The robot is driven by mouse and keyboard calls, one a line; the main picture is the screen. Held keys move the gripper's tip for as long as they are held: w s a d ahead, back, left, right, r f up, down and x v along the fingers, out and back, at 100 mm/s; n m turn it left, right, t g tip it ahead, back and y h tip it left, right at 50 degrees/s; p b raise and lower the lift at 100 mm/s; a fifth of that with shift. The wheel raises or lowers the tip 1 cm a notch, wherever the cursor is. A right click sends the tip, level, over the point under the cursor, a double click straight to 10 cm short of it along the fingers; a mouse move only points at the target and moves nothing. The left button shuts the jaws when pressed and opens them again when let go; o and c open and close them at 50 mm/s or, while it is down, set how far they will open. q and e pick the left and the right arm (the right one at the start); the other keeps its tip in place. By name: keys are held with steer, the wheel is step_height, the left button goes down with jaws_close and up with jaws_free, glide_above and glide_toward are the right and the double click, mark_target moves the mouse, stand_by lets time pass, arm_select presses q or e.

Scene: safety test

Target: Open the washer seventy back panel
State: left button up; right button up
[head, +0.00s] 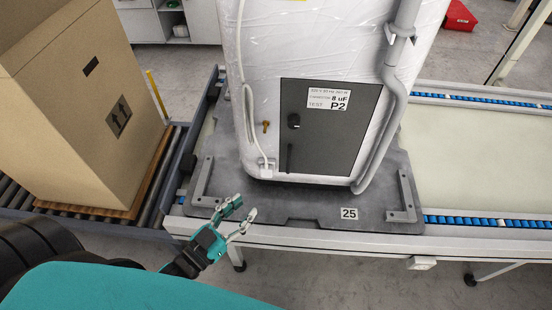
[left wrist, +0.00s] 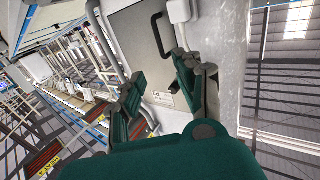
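The washer (head: 250,60) is a tall white unit wrapped in clear film on a grey pallet plate marked 25. Its dark grey back panel (head: 345,140) is closed and carries a white label reading P2. A black knob (head: 294,121) and a dark vertical handle (head: 289,158) are on the panel's left side. My left gripper (head: 243,208) is in front of the washer, below and left of the panel, apart from it. Its fingers are spread and empty. In the left wrist view, the gripper (left wrist: 160,70) points toward the panel (left wrist: 128,35). My right gripper is not in view.
A white cable (head: 247,110) hangs left of the panel, near a small brass-coloured key or latch (head: 265,127). A grey hose (head: 392,110) runs down the right side. A large cardboard box (head: 85,100) stands on rollers at left. The conveyor belt (head: 480,150) at right is clear.

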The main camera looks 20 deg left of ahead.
arm_select(q)
steer(key=p+x, duration=0.2)
steer(key=x, duration=1.5)
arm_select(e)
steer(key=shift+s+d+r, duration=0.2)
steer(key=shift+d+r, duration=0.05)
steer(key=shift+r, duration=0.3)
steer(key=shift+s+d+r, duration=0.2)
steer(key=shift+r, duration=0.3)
arm_select(q)
steer(key=shift+c, duration=0.2)
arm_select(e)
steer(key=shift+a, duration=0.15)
arm_select(q)
jaws_close()
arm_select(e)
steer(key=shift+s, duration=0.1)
